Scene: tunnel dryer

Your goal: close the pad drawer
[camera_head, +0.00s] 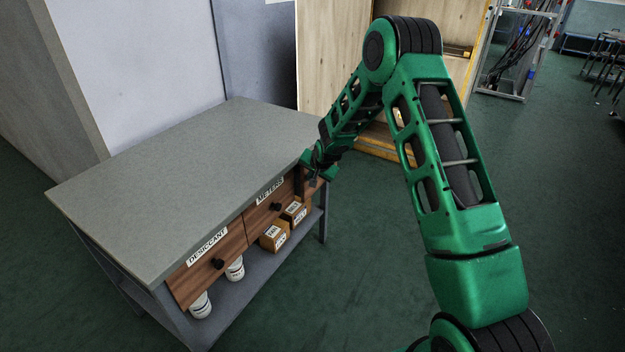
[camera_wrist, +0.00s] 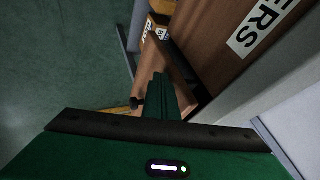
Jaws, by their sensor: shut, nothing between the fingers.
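The pad drawer (camera_head: 317,187) is the rightmost one under the grey bench top, and my wrist partly covers it. In the wrist view its brown wooden front (camera_wrist: 173,62) stands out from the bench, with a dark gap behind it, so it is at least partly open. Its black knob (camera_wrist: 137,103) shows just left of my fingers. My gripper (camera_head: 313,179) is shut and empty at this drawer; its fingers (camera_wrist: 159,78) overlap the drawer front in the wrist view. I cannot tell whether they touch it. No label shows on this drawer.
Cardboard boxes (camera_head: 274,236) and white tubs (camera_head: 201,305) stand on the bench's lower shelf. The grey bench top (camera_head: 190,170) is bare. Green floor right of the bench is clear.

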